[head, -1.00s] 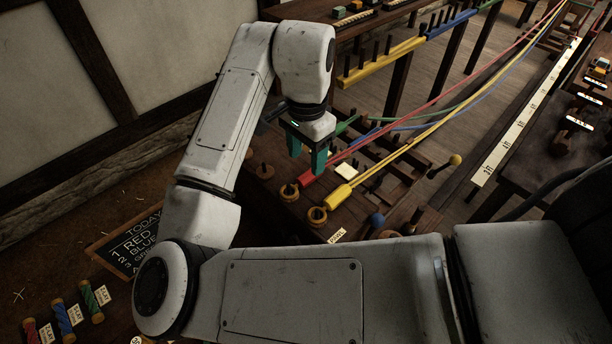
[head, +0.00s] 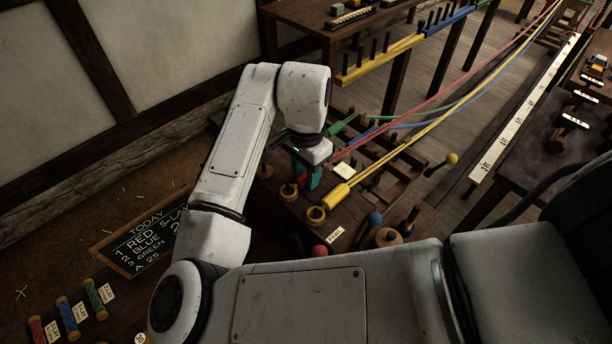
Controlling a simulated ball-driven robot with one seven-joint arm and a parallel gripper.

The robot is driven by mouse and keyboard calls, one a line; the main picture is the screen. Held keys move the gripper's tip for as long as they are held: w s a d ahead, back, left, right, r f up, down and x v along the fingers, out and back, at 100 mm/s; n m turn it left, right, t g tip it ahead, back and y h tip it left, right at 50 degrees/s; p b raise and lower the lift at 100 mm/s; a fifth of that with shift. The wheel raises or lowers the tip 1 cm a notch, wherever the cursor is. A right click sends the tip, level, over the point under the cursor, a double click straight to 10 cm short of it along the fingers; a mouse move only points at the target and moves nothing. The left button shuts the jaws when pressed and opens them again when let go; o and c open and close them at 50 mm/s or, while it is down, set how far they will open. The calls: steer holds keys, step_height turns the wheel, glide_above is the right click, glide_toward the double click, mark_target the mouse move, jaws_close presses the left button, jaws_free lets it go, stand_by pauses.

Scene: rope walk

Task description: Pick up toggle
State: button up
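The toggles sit at the near ends of coloured ropes on a dark wooden bench. The red toggle (head: 304,182) is mostly hidden by my gripper; a bit of red shows between and beside the fingers. My gripper (head: 307,181) points down with its teal fingers at the red toggle, one on either side as far as I can see. Whether the fingers press on it cannot be made out. The yellow toggle (head: 341,194) lies just right of my gripper, at the end of the yellow rope (head: 405,146).
A red ball-topped knob (head: 319,250) and a blue one (head: 375,218) are nearer. A pegged yellow rail (head: 383,62) stands behind. A slate (head: 143,236) and coloured spools (head: 67,318) lie at left.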

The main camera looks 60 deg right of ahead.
steer(key=c, duration=0.5)
steer(key=shift+r, duration=0.1)
steer(key=shift+r, duration=0.5)
steer(key=s+a+r, duration=0.2)
steer(key=s+r, duration=0.2)
steer(key=s+a+r+b, duration=0.1)
steer(key=s+a+r, duration=0.2)
steer(key=s+r, duration=0.1)
steer(key=s+a+r+b, duration=0.1)
steer(key=s+a+r, duration=0.1)
steer(key=s+r, duration=0.1)
steer(key=shift+s+a+r, duration=0.25)
steer(key=shift+s+r, duration=0.15)
steer(key=shift+r, duration=0.05)
